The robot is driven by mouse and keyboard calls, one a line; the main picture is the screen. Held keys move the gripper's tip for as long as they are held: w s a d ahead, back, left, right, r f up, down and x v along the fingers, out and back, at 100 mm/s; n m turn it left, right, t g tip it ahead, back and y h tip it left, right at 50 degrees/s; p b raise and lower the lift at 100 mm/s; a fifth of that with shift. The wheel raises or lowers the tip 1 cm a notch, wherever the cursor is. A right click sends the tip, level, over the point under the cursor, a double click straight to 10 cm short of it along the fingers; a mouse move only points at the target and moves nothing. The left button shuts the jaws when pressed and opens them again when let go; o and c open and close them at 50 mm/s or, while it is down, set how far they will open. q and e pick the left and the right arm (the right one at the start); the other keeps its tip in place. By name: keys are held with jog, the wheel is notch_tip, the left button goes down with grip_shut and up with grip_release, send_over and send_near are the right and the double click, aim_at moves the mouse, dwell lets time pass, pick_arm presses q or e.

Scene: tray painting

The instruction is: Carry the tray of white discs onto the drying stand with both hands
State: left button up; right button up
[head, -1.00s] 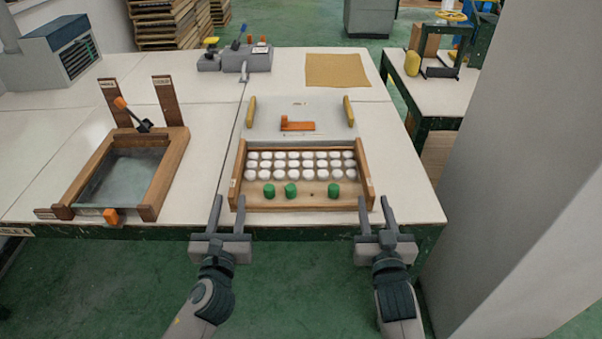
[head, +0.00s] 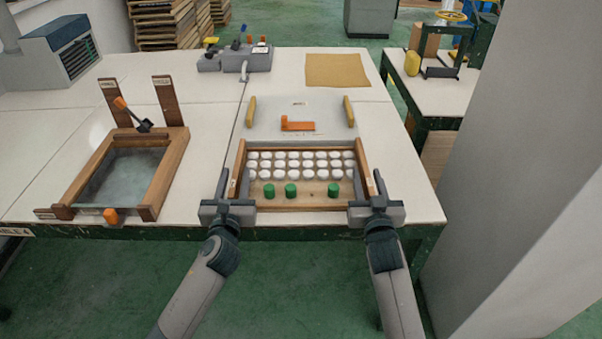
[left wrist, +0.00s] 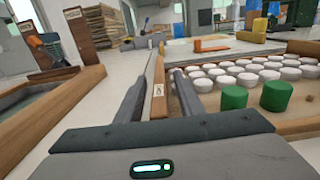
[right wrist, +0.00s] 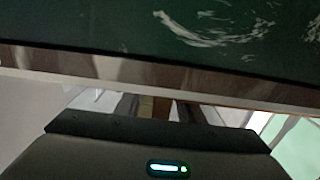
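The wooden tray (head: 300,208) lies on the white table near its front edge, with several white discs (head: 300,164) in rows. Three green cylinders (head: 291,190) stand in its front part. My left gripper (head: 228,184) is at the tray's left wall; in the left wrist view its fingers (left wrist: 158,100) are open, one each side of the wall. My right gripper (head: 373,184) is at the right wall; in the right wrist view its fingers (right wrist: 155,108) are spread around a wooden strip.
Right behind the tray is a pale panel (head: 270,120) with two yellow posts and an orange piece. A wooden frame (head: 172,165) with two uprights stands left of the tray. A grey pillar (head: 520,180) is at the right. A tan sheet (head: 336,70) lies further back.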

pick_arm(q)
jog(key=shift+c, duration=0.3)
pick_arm(e)
jog(key=shift+c, duration=0.3)
pick_arm(q)
grip_shut()
pick_arm(e)
grip_shut()
dwell(0.4)
